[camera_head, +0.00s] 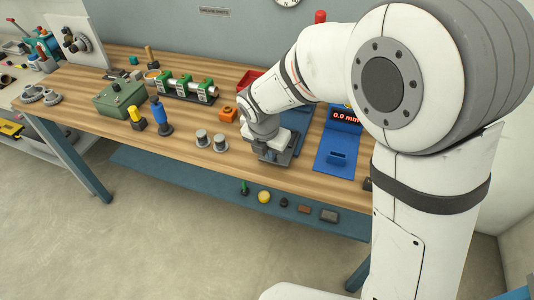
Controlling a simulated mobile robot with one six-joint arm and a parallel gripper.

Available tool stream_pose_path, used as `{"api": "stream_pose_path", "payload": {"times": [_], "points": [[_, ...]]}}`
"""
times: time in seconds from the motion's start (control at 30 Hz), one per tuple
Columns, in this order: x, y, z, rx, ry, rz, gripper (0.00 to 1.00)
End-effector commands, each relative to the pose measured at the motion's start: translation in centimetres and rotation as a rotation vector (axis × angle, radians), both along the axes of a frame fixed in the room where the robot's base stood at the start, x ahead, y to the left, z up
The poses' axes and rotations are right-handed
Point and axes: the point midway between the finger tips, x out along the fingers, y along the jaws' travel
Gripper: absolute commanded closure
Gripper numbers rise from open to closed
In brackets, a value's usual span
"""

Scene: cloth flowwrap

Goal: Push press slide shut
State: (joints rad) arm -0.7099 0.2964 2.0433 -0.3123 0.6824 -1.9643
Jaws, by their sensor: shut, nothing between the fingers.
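My gripper (268,152) is low over the front of the workbench, pointing down, and is shut and empty. Its fingertips are hard to make out at this size. A dark grey plate (296,143) lies right beside and partly behind it, with a blue body (298,119) at its back. This looks like the press with its slide, but my arm and gripper cover much of it. I cannot tell how far the slide is open, or whether my gripper touches it.
A blue gauge stand (335,149) reading 0.0 mm stands to the right. A green box (120,98) and a blue-handled tool (161,115) stand farther left. The wooden bench (185,151) is bare along its front.

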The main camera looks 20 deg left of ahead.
Motion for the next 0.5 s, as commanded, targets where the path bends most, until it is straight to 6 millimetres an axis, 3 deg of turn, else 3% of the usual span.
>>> {"api": "stream_pose_path", "payload": {"times": [0.3,0.5], "points": [[0.4,0.0,0.1,0.0,0.001,-0.001,1.0],[4.5,-0.4,0.5,-0.002,0.003,-0.005,1.0]]}}
